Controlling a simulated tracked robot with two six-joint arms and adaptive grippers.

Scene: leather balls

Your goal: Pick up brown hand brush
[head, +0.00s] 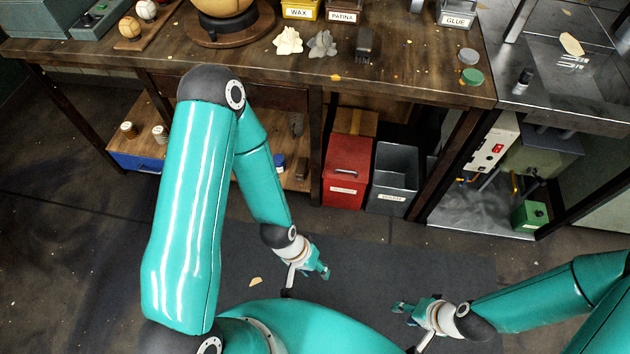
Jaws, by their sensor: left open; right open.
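A dark brown, brush-like block (365,45) stands on the wooden workbench (420,75), right of the grey crumpled cloth; I take it for the hand brush, though its bristles are hard to make out. My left gripper (308,276) is open and empty, low over the dark floor mat in front of the bench, well below and left of the brush. My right gripper (408,325) is open and empty, also over the mat, further right. Neither gripper touches anything.
A cream cloth (287,41) and a grey cloth (322,44) lie left of the brush. Wax (300,10), Patina (342,14) and Glue (457,16) bins stand behind. Round tins (472,77) sit right. A red bin (346,170) and grey bin (394,175) stand below.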

